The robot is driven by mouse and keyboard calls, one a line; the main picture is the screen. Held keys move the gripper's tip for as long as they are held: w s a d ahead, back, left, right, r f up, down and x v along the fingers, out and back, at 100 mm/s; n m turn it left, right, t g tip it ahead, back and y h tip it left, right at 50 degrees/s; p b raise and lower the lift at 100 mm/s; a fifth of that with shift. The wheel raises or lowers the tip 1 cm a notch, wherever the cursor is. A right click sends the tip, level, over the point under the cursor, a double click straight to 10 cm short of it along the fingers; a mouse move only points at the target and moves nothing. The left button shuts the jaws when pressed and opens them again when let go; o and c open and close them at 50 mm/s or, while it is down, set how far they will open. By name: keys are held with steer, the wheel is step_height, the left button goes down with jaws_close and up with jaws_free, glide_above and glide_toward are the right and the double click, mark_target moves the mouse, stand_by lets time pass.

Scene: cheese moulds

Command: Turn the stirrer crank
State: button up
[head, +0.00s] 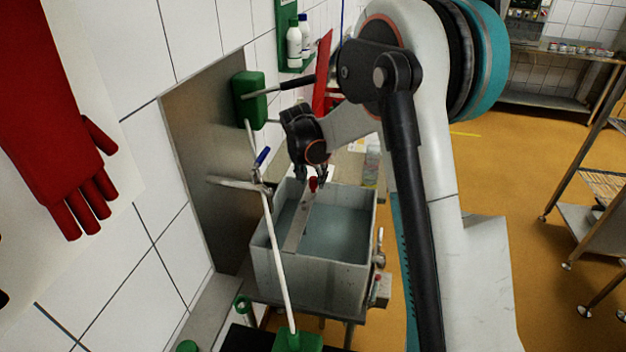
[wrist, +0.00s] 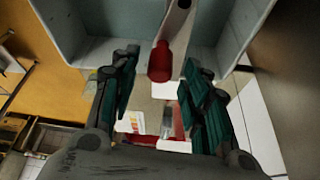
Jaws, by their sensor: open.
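The stirrer crank shows as a flat grey bar (head: 298,228) lying across the top of the grey vat (head: 264,272), with a red knob (head: 313,185) at its far end. In the wrist view the red knob (wrist: 159,62) is in the gap between the fingertips, with the bar's end (wrist: 180,18) above it. My gripper (head: 313,176) points down over the far end of the vat, fingers apart on either side of the knob. It is open, with dark green pads (wrist: 160,75). I cannot tell whether a finger touches the knob.
A white-handled green tool (head: 281,262) leans in front of the vat's left side. A faucet (head: 236,184) and green box (head: 250,98) are on the left wall. A valve (head: 380,257) juts from the vat's right side. Orange floor is clear to the right, before a metal rack (head: 580,215).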

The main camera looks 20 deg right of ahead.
mark_target(308, 201)
steer(key=v, duration=1)
steer(key=shift+s+f, duration=0.1)
stand_by(0.6)
